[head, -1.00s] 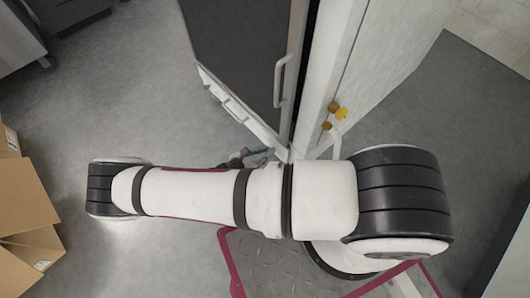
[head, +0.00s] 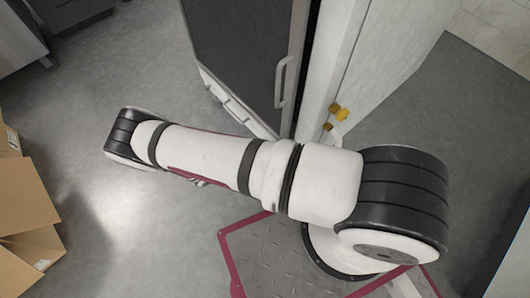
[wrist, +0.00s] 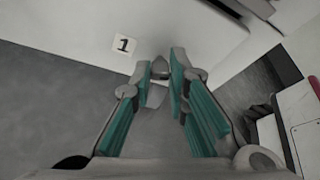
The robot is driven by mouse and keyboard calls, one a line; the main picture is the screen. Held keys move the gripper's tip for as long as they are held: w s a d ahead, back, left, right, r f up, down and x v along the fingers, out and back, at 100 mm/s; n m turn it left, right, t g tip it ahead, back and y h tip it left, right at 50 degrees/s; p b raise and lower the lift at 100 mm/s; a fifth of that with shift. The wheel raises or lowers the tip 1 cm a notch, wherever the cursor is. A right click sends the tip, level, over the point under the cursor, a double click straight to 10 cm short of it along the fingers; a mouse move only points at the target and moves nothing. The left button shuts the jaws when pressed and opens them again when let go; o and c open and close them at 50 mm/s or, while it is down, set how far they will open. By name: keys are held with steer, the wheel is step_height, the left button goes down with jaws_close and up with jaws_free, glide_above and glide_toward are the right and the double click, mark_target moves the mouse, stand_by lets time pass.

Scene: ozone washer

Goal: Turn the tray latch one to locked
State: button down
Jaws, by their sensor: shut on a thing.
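In the wrist view my gripper (wrist: 162,68) has its two teal-padded fingers closed around a small grey latch knob (wrist: 159,75) on a white panel. A white label with a black "1" (wrist: 123,45) is on the panel to the left of the knob. The fingers hide part of the knob, so its exact turn is hard to tell. The tall washer (head: 245,50), with a dark front and light sides, stands beyond the arm.
A long vertical handle (head: 283,82) runs along the dark front's edge. Yellow fittings (head: 339,112) sit on the light side to its right. Cardboard boxes (head: 25,205) stand at the far left. Grey floor (head: 110,80) is open between the boxes and the washer.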

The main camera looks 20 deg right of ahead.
steer(key=n+g+h, duration=0.1)
steer(key=n, duration=0.2)
steer(key=f+n+g+h, duration=0.1)
steer(key=n, duration=0.2)
steer(key=w+n+g+h, duration=0.1)
steer(key=n+h, duration=0.1)
steer(key=n, duration=0.2)
steer(key=shift+a+f, duration=0.1)
steer(key=shift+f, duration=0.15)
stand_by(0.5)
steer(key=c, duration=1.6)
jaws_free()
steer(key=shift+o, duration=0.2)
steer(key=shift+a, duration=0.1)
steer(key=a, duration=0.7)
steer(key=shift+w+a, duration=0.15)
steer(key=shift+w, duration=0.05)
steer(key=shift+a, duration=0.1)
